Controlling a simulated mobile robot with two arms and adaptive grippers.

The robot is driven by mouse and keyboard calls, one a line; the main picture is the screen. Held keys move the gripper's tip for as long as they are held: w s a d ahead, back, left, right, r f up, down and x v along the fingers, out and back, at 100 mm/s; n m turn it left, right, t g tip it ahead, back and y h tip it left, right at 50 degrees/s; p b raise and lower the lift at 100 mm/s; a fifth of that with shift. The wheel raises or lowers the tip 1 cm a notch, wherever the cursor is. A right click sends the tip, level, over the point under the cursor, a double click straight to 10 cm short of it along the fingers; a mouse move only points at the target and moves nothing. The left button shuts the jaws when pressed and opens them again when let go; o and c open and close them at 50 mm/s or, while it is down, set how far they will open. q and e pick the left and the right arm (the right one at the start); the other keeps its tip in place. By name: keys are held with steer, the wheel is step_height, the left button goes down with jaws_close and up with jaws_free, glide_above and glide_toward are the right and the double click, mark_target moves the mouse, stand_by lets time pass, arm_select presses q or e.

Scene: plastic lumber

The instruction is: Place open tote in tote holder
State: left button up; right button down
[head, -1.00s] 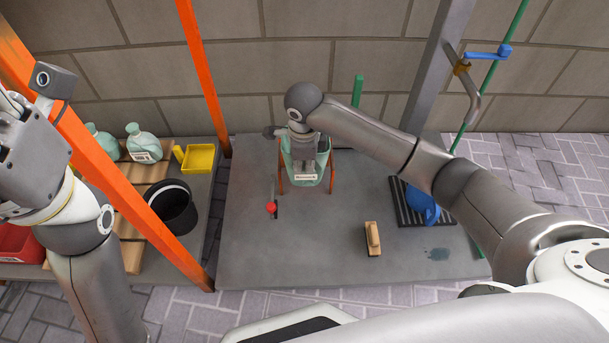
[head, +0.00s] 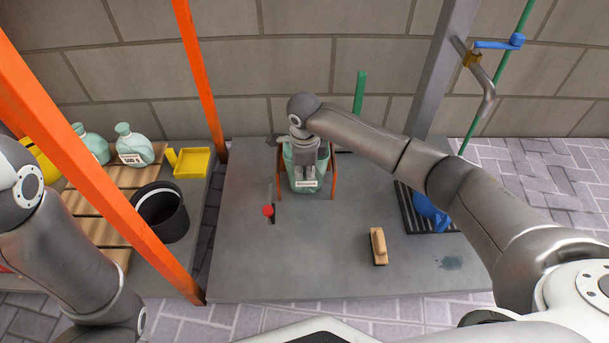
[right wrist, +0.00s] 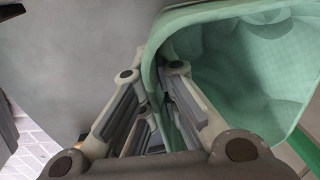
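The open tote (head: 291,162) is a pale green, open-topped container with a white label on its front. It stands upright between the orange-red legs of the tote holder (head: 334,178) on the grey platform; whether its base is fully seated is hidden. My right gripper (head: 306,172) reaches down at the tote. In the right wrist view the tote's wall and rim (right wrist: 205,20) run between the close-set fingers of my right gripper (right wrist: 152,88), which looks shut on the wall. The contact itself is partly hidden. My left gripper is out of view; only my left arm shows.
A red-knobbed lever (head: 268,211) stands in front of the holder. A brush (head: 378,246) and a blue item (head: 428,208) on a dark grate lie to the right. The left shelf holds a black bucket (head: 160,210), yellow tray (head: 193,162) and bottles (head: 134,145). Orange posts (head: 203,80) separate them.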

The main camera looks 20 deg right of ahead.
steer(key=shift+f, duration=0.2)
steer(key=c, duration=2.1)
jaws_free()
steer(key=shift+f, duration=0.1)
steer(key=o, duration=0.5)
steer(key=shift+c, duration=0.2)
